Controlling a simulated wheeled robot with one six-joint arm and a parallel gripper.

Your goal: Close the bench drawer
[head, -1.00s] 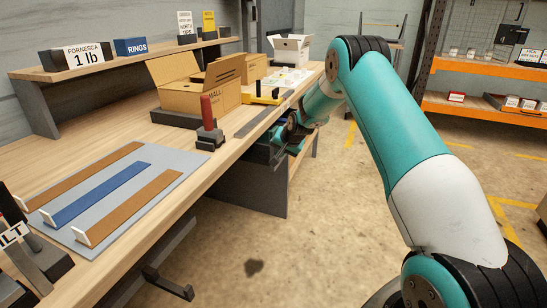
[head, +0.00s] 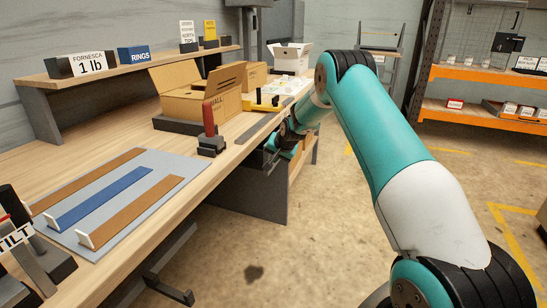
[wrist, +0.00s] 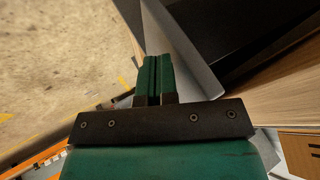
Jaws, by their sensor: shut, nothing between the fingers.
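In the wrist view, my gripper (wrist: 154,78) has its two green fingers together, with nothing between them. Its tips are beside a grey panel edge (wrist: 185,45) at the bench, which looks like part of the drawer; I cannot tell whether they touch it. A dark surface (wrist: 225,25) lies to the right of that edge. In the head view, my gripper end (head: 273,150) is low at the front edge of the wooden bench (head: 228,152), toward its far end. The drawer is mostly hidden there by my arm, so how far it stands out is unclear.
A dark panel (head: 250,190) supports the bench. A dark bracket (head: 168,287) juts out below its near part. A red-handled tool (head: 209,122) and a cardboard box (head: 195,95) stand on top. Bare floor (head: 310,235) lies in front; orange shelving (head: 480,115) is at the right.

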